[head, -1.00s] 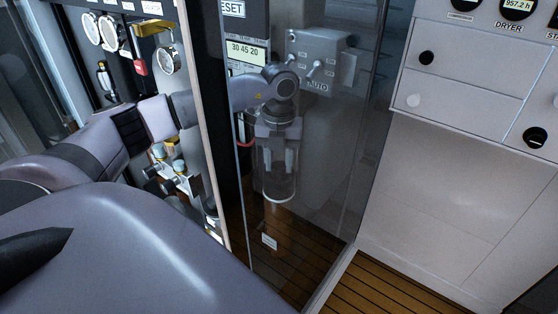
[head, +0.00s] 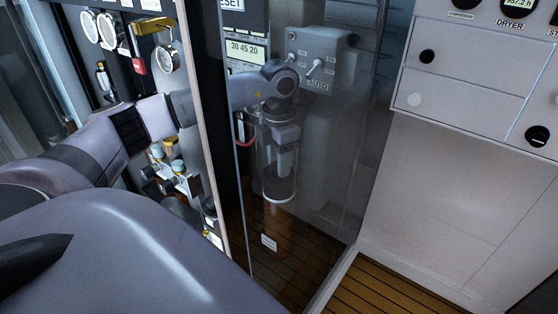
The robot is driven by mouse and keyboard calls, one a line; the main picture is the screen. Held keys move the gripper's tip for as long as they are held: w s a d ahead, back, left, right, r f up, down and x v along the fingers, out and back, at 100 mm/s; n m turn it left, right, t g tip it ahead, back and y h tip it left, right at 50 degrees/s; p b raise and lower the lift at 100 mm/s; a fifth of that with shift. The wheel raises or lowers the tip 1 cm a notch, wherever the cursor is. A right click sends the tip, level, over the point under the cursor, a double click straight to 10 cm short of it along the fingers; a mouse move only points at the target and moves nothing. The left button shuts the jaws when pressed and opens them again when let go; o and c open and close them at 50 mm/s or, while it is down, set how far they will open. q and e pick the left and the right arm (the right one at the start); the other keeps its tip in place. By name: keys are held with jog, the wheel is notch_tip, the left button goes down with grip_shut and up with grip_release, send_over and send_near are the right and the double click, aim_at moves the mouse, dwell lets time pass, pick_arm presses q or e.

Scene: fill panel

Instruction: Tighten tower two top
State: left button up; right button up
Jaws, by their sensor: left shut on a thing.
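My left arm comes in from the left and reaches behind a clear panel. My left gripper (head: 286,168) points down there, seen through the panel. It is shut at the tower top, which the wrist and fingers largely hide. A clear upright cylinder (head: 278,188) with a bright lower rim shows around and below the fingers; it looks like part of the tower. I cannot read a number on it. My right gripper is not in view.
The clear panel (head: 330,200) stands between the view and my gripper. A grey switch box (head: 320,52) marked AUTO is behind the wrist. Gauges (head: 167,58) and small valves (head: 175,168) are at left. A white cabinet (head: 450,180) stands at right.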

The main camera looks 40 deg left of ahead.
pick_arm(q)
jog(key=m, duration=0.6)
jog(key=shift+b, duration=0.3)
dwell(0.4)
jog(key=o, duration=1)
jog(key=shift+o, duration=0.2)
jog(key=shift+r, duration=0.1)
jog(key=shift+r+b, duration=0.3)
jog(key=shift+r, duration=3.25)
